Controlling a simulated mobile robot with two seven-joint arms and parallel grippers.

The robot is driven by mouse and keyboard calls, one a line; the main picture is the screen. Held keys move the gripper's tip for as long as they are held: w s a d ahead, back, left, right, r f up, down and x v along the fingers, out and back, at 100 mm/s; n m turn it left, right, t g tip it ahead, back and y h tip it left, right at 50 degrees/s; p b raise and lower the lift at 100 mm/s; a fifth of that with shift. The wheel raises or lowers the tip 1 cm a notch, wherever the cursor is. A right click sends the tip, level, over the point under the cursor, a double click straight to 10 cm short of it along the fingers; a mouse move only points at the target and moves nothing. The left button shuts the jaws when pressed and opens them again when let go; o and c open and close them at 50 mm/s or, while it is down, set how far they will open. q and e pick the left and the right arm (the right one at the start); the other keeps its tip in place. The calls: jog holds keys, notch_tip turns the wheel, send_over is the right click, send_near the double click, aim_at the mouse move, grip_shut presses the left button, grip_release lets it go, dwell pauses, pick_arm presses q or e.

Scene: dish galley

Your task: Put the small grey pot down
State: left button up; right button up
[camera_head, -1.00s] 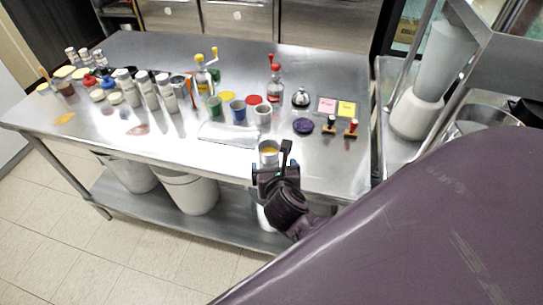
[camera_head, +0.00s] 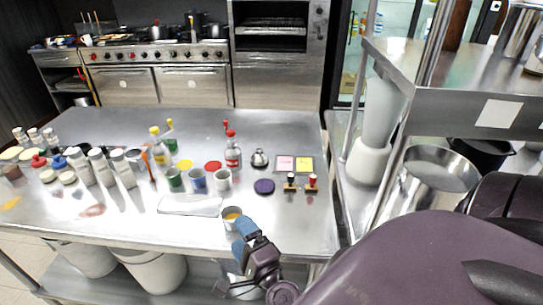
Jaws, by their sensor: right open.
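The small grey pot (camera_head: 230,222), with something orange-yellow inside, stands upright on the steel table (camera_head: 120,222) near its front edge, just right of a pale flat tray (camera_head: 188,205). My right gripper (camera_head: 242,236) is open, with blue pads on its fingers. It is at the front right of the pot and overlaps its lower edge in the picture. I cannot tell whether a finger touches the pot. Nothing shows held in the jaws. My left gripper is not in view.
Behind the pot stand green, blue and white cups (camera_head: 222,180). To the right lie a purple disc (camera_head: 264,187) and two stamps (camera_head: 312,183). Several bottles (camera_head: 123,170) crowd the left. Bare table shows at the front right. A steel shelf rack (camera_head: 460,98) stands right.

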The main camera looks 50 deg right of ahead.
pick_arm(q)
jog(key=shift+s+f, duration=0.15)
pick_arm(e)
jog(key=s+f+n+g+y, duration=0.1)
jog(key=s+f+n+g, duration=0.2)
jog(key=f+n, duration=0.4)
jog(key=s+d+f+n+g+y, duration=0.1)
jog(key=s+f+n+g, duration=0.3)
jog(key=f+n, duration=0.4)
jog(key=shift+s+d+f+n+g+y, duration=0.25)
jog(key=shift+s+n+y, duration=0.3)
jog(key=shift+n, duration=3.15)
jog(key=shift+w, duration=0.1)
